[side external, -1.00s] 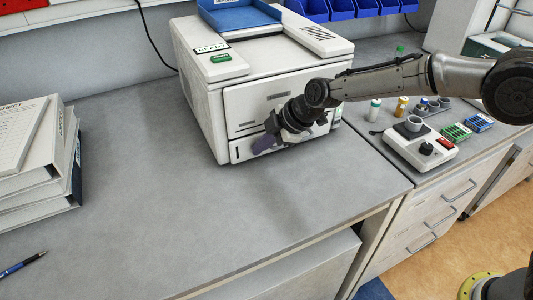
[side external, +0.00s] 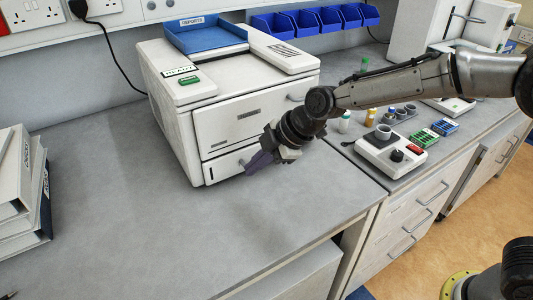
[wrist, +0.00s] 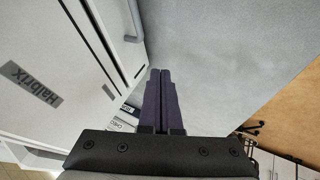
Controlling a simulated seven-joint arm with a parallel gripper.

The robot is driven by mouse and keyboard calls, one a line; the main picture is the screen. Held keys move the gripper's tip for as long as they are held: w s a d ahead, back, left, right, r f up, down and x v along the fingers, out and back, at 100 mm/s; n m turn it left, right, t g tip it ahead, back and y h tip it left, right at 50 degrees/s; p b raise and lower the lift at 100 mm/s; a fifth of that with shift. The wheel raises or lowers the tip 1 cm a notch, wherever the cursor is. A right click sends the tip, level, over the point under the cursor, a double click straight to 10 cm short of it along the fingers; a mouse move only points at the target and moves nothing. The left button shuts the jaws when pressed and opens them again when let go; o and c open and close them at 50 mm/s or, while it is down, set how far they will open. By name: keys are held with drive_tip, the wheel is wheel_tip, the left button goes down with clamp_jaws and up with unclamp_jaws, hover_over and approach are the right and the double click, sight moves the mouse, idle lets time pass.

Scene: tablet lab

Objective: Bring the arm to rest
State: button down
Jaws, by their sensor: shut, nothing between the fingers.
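My gripper (side external: 260,163) is in front of the lower right part of the white printer-like machine (side external: 240,122), above the grey bench. Its purple fingers are shut with nothing between them. In the wrist view my gripper (wrist: 160,72) shows its two fingers side by side, pressed together. The machine's front, with a "Halbrix" label, fills the left of the wrist view. I cannot tell the exact gap between the fingers and the machine.
The grey bench (side external: 200,235) is clear in front of the machine. A small white device (side external: 390,155) with a cup, vials and green and blue racks (side external: 424,137) sit at the right. A blue tray (side external: 205,35) tops the machine.

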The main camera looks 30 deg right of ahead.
drive_tip(key=s+d+r+m+t+h, duration=0.1)
drive_tip(key=s+d+r+m, duration=0.1)
drive_tip(key=s+d+r, duration=0.4)
drive_tip(key=s+d+r+m+t, duration=0.1)
drive_tip(key=s+d+r+t, duration=0.1)
drive_tip(key=d+r, duration=0.75)
drive_tip(key=s+d+m+h, duration=0.2)
drive_tip(key=s+d+m, duration=0.3)
drive_tip(key=s, duration=0.7)
drive_tip(key=s+d+f+m+g+h, duration=0.1)
drive_tip(key=s+d+f+m+g, duration=0.2)
drive_tip(key=s+f+m, duration=0.4)
drive_tip(key=s+m, duration=0.1)
drive_tip(key=s, duration=0.2)
drive_tip(key=shift+s+d+f+m+h, duration=0.2)
drive_tip(key=shift+s+m+h, duration=0.1)
drive_tip(key=shift+s+m, duration=0.1)
